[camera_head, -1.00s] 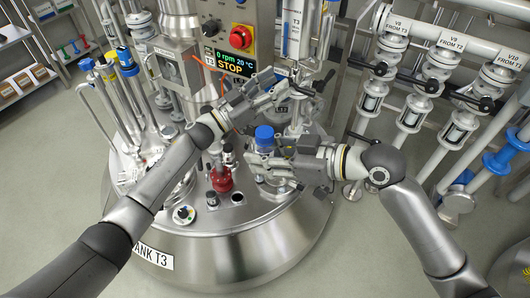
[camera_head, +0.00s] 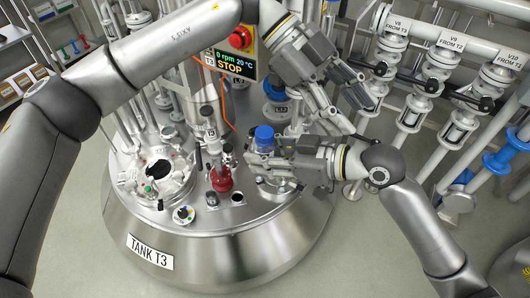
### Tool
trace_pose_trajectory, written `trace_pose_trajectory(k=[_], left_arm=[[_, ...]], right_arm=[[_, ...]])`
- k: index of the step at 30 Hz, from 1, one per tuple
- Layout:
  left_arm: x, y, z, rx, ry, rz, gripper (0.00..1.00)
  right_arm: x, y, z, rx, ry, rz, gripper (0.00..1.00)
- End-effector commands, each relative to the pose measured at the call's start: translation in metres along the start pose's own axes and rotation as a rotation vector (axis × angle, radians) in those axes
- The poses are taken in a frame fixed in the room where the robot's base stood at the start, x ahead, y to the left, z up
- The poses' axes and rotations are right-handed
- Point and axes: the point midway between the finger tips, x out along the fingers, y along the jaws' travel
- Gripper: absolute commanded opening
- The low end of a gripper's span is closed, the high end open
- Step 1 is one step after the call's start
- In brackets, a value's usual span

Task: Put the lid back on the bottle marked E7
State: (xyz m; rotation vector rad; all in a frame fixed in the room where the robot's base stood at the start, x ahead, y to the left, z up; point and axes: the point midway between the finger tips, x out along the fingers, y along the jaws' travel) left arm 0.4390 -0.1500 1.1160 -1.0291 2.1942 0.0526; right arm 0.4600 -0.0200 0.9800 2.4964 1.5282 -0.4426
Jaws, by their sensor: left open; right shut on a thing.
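A bottle (camera_head: 264,145) with a blue lid (camera_head: 264,132) on its top stands upright over the tank's top. Any E7 mark on it is too small or hidden to read. My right gripper (camera_head: 252,152) is shut on the bottle below the lid and hides most of its body. My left gripper (camera_head: 361,116) is open and empty, up and to the right of the bottle. Its fingers are spread and apart from the lid.
The tank marked T3 (camera_head: 215,240) carries a red-bodied fitting (camera_head: 221,180) left of the bottle and a round port (camera_head: 160,168) further left. A control box (camera_head: 235,62) reading STOP stands behind. Labelled valves (camera_head: 410,115) line the right side.

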Motion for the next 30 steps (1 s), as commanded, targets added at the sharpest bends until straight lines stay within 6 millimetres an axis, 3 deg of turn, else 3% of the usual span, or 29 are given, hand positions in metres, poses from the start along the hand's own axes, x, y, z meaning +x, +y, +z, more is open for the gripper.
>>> trace_pose_trajectory(k=[9, 15, 21, 30], left_arm=[[-0.055, 0.046, 0.025, -0.148, -0.559, 0.154, 0.48], [-0.093, 0.062, 0.034, -0.245, -0.808, 0.155, 0.48], [-0.110, 0.069, 0.036, -0.288, -0.903, 0.147, 0.48], [-0.111, 0.069, 0.036, -0.291, -0.906, 0.145, 0.48]], right_arm=[[0.000, 0.000, 0.000, 0.000, 0.001, 0.000, 0.00], [0.000, 0.000, 0.000, 0.000, 0.001, 0.000, 0.00], [0.000, 0.000, 0.000, 0.000, 0.001, 0.000, 0.00], [0.000, 0.000, 0.000, 0.000, 0.001, 0.000, 0.00]])
